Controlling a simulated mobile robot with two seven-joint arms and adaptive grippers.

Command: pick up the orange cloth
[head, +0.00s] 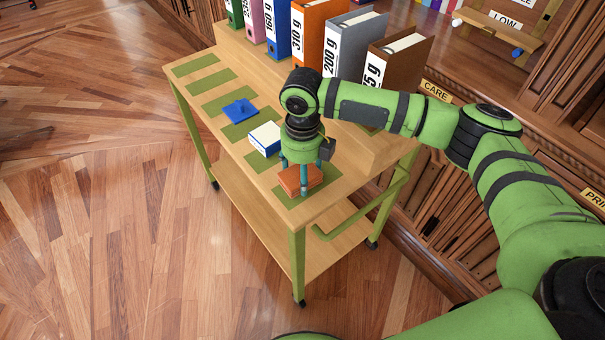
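The orange cloth (291,184) is a folded, flat stack. It lies at the near end of the cart's top, on a green strip. My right gripper (302,173) points down right over the cloth. Its teal fingers are spread apart, and one finger shows in front of the cloth. The gripper's body hides part of the cloth's far side. I cannot tell whether the fingers touch it. The cloth looks flat and unlifted. My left gripper is not in view.
The wooden cart (258,176) has green legs and a lower shelf. A white and blue box (265,138) stands close beside the gripper, with a blue piece (240,110) further back. Several binders (350,45) line the raised rear ledge. The floor to the left is clear.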

